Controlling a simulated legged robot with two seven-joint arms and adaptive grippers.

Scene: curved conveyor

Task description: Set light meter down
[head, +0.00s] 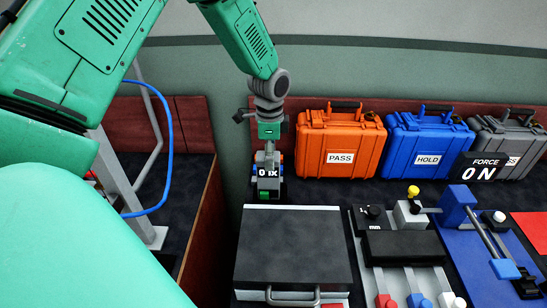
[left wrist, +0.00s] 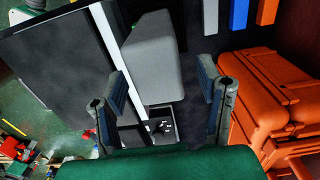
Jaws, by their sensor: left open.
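The light meter (head: 268,184) is a small grey device with a dark display reading "0 lx" and a green part at its front. It is at the conveyor's left end, behind the grey-lidded case, left of the orange PASS case. My left gripper (head: 268,152) points down directly over it. In the left wrist view, a grey block that looks like the meter (left wrist: 155,72) lies between the spread fingers of my left gripper (left wrist: 161,76), with gaps on both sides. The meter's underside is hidden, so its contact with the surface cannot be told. My right gripper is out of view.
The orange PASS case (head: 340,140), blue HOLD case (head: 428,142) and a grey case (head: 505,135) stand along the back. The grey-lidded case (head: 292,245) is in front, with a lever fixture (head: 400,245) to its right. A blue cable (head: 165,160) hangs at left.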

